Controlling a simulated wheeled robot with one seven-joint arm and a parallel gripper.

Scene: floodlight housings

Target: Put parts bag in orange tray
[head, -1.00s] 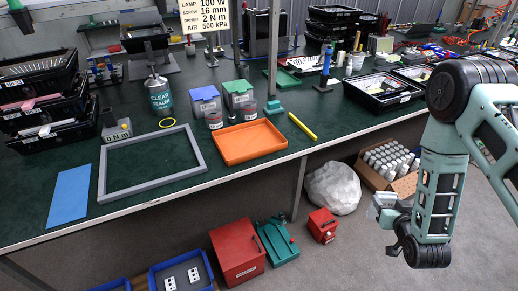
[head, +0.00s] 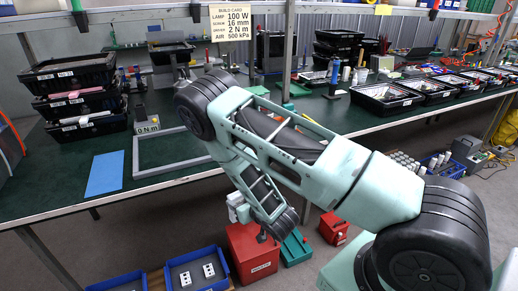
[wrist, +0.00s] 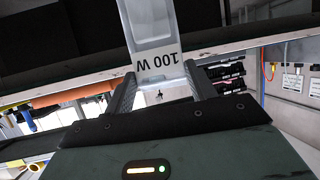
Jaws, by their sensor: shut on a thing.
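My gripper (wrist: 162,90) is shut on a pale, translucent piece labelled "100 W" (wrist: 158,30), which looks like the parts bag. It fills the gap between the two fingers in the wrist view. In the head view my gripper (head: 237,207) is small and partly hidden by my arm, in front of the bench edge and above a red box; what it holds cannot be made out there. The orange tray is hidden behind my arm in the head view. An orange strip (wrist: 65,97) at the left of the wrist view may be its side.
A grey frame (head: 165,150) and a blue sheet (head: 104,174) lie on the green bench. Stacked black bins (head: 75,95) stand at the left. Below are the red box (head: 252,252), a green case (head: 296,248) and blue bins (head: 196,272). A build card (head: 230,21) hangs above.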

